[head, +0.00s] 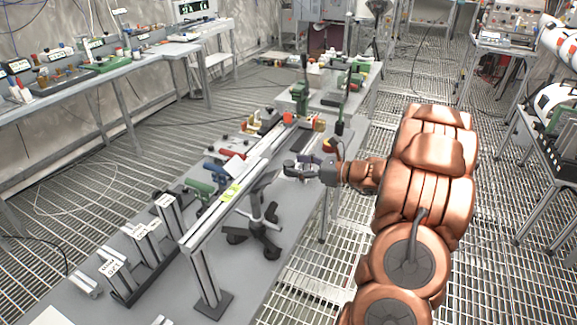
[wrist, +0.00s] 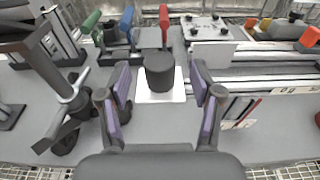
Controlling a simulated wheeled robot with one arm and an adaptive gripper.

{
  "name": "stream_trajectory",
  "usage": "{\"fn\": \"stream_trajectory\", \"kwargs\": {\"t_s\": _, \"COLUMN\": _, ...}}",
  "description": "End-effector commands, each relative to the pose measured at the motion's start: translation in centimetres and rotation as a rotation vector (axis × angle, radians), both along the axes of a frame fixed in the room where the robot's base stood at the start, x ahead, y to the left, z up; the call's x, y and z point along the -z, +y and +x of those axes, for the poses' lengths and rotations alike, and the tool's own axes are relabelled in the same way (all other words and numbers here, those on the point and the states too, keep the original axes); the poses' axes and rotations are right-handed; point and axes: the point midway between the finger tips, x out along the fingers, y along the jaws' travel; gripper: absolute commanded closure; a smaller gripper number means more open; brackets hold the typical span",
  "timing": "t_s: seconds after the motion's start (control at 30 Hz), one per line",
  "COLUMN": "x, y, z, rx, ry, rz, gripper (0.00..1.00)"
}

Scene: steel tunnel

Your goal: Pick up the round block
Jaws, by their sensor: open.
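The round block (wrist: 159,73) is a short dark cylinder standing upright on a white square (wrist: 160,96) in the wrist view. My gripper (wrist: 160,82) is open, with one purple-padded finger on each side of the block in the picture. Gaps show between the block and both fingers, and nothing is held. I cannot tell how far the fingertips are above or short of the block. In the head view my gripper (head: 296,167) hangs over the near bench, and I cannot make out the block there.
Green (head: 201,187), blue and red clamps stand left of my gripper on the bench in the head view. A long metal rail (head: 237,194) and a black-legged stand (head: 250,228) are close by. Upright labelled posts (head: 117,271) stand at lower left. Grating floor lies to the right.

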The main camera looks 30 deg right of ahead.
Motion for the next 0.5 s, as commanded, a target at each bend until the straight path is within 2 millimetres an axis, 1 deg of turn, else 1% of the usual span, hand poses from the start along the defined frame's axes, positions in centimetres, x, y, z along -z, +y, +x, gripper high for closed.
{"fn": "stream_trajectory", "kwargs": {"t_s": 0.03, "x": -0.1, "y": 0.5, "z": 0.5, "rx": -0.004, "ry": 0.003, "rz": -0.001, "gripper": 0.35}}
{"fn": "stream_trajectory", "kwargs": {"t_s": 0.23, "x": 0.2, "y": 1.6, "z": 2.3, "rx": -0.004, "ry": 0.003, "rz": -0.001, "gripper": 0.35}}
{"fn": "stream_trajectory", "kwargs": {"t_s": 0.33, "x": 0.3, "y": 1.7, "z": 2.7, "rx": -0.001, "ry": 0.0, "rz": -0.001, "gripper": 0.35}}
{"fn": "stream_trajectory", "kwargs": {"t_s": 0.5, "x": 0.3, "y": 1.7, "z": 2.7, "rx": 0.0, "ry": 0.0, "rz": -0.002, "gripper": 0.35}}
